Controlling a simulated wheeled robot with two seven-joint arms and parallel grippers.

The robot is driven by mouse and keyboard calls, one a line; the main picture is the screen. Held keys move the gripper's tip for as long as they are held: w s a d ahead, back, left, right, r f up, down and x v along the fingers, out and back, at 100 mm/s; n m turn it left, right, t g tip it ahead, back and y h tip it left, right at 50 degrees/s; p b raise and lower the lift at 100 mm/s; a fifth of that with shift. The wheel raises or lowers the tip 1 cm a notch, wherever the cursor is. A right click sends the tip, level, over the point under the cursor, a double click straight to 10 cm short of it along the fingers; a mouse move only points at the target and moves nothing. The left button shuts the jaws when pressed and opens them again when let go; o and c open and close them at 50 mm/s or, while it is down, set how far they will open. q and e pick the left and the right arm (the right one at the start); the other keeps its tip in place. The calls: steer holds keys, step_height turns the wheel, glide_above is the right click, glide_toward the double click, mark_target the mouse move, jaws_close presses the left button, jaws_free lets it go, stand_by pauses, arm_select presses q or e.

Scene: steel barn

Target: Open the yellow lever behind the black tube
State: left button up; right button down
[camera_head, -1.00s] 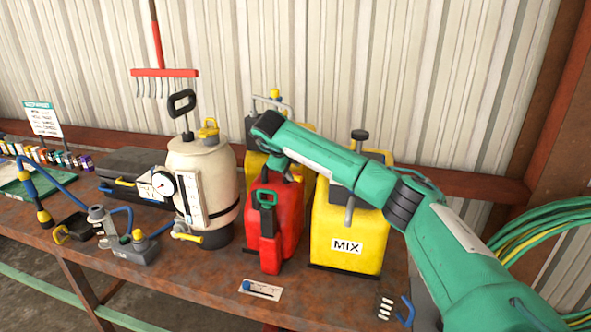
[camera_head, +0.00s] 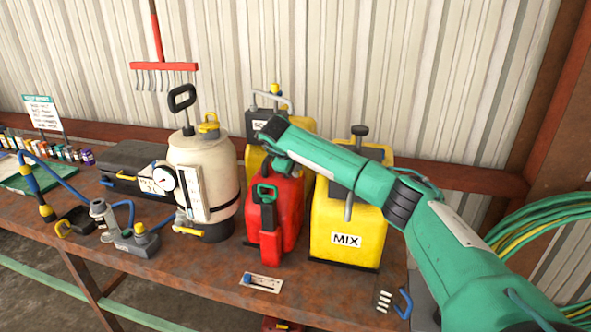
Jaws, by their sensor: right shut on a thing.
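A cream tank sprayer (camera_head: 190,160) stands upright on the bench. It has a black loop-handled pump rod (camera_head: 184,104) on top, with a yellow part (camera_head: 208,123) behind and right of it. A yellow lever (camera_head: 186,224) sits low at its front. I cannot tell which of these is the task's lever, and no black tube is certain. My right arm reaches in from the right, across the yellow cans. My right gripper (camera_head: 284,165) is mostly hidden at the top of the red can (camera_head: 287,215). It appears shut there; the exact contact is hidden. My left gripper is out of view.
The yellow MIX can (camera_head: 330,225) stands under my arm, and another yellow can (camera_head: 254,160) stands behind the red one. A black case (camera_head: 135,160) and a blue-hosed pump (camera_head: 137,240) are at left. The bench front (camera_head: 200,262) has bare strips. Green hoses (camera_head: 540,225) hang at right.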

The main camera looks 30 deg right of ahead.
steer(key=shift+d+f+n+t+b, duration=0.15)
steer(key=shift+d+n+t+b, duration=0.25)
steer(key=shift+n+b, duration=0.25)
steer(key=shift+w+d+r+n+y, duration=0.2)
steer(key=shift+n+y, duration=0.2)
steer(key=shift+n, duration=0.25)
steer(key=shift+a+t, duration=0.1)
steer(key=shift+t, duration=0.2)
steer(key=c, duration=1.4)
jaws_free()
steer(key=shift+s, duration=0.1)
steer(key=b+v, duration=0.4)
steer(key=v, duration=0.9)
steer(key=shift+r+b, duration=0.4)
